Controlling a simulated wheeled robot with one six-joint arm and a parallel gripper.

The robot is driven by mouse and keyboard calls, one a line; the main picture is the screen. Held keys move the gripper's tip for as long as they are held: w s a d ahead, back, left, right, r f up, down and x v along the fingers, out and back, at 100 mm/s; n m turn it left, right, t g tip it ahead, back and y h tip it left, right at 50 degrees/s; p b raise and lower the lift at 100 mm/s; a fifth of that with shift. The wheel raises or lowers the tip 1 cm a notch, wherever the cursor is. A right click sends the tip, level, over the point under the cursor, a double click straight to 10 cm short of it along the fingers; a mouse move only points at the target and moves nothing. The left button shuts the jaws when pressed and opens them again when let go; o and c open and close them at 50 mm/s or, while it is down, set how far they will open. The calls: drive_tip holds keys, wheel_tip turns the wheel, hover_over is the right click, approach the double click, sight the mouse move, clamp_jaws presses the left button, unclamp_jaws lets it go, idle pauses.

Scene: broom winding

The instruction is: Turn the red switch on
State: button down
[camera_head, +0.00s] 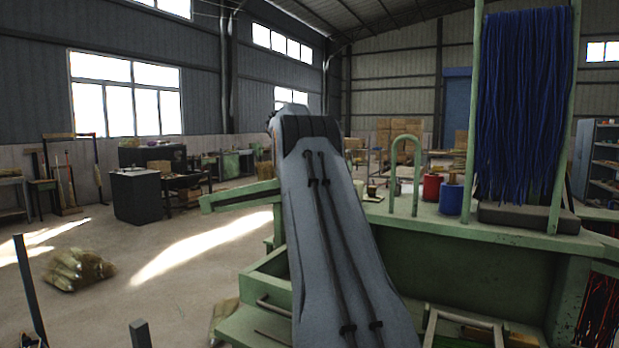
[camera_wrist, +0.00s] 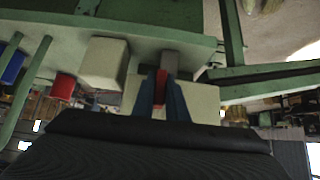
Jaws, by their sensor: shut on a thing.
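The red switch (camera_wrist: 161,88) shows in the wrist view as a narrow red piece between the two blue-grey fingers of my gripper (camera_wrist: 162,92). The fingers are closed on it, one on each side. A pale box (camera_wrist: 202,100) lies behind the fingers, and a grey block (camera_wrist: 170,62) shows just above the red piece. In the head view my grey arm reaches over the green machine (camera_head: 470,270) and hides my gripper and the switch. How far the switch is tilted or turned cannot be told.
Another pale box (camera_wrist: 103,63) stands beside the gripper. A red spool (camera_head: 431,187) and a blue spool (camera_head: 451,201) stand on the machine top, near a green hoop (camera_head: 416,165) and hanging blue bristles (camera_head: 522,100). Open floor (camera_head: 150,285) lies to the left, with a bundle (camera_head: 76,268).

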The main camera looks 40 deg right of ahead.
drive_tip(key=shift+s+d+r, duration=0.1)
drive_tip(key=shift+d+r, duration=0.15)
drive_tip(key=shift+r, duration=0.4)
drive_tip(key=c, duration=1.8)
unclamp_jaws()
drive_tip(key=shift+d+f, duration=0.1)
drive_tip(key=shift+o, duration=0.2)
drive_tip(key=shift+a+f, duration=0.2)
drive_tip(key=shift+f, duration=0.05)
drive_tip(key=b+v, duration=0.3)
drive_tip(key=v, duration=0.4)
drive_tip(key=shift+a+r+b, duration=0.25)
drive_tip(key=shift+a+b, duration=0.05)
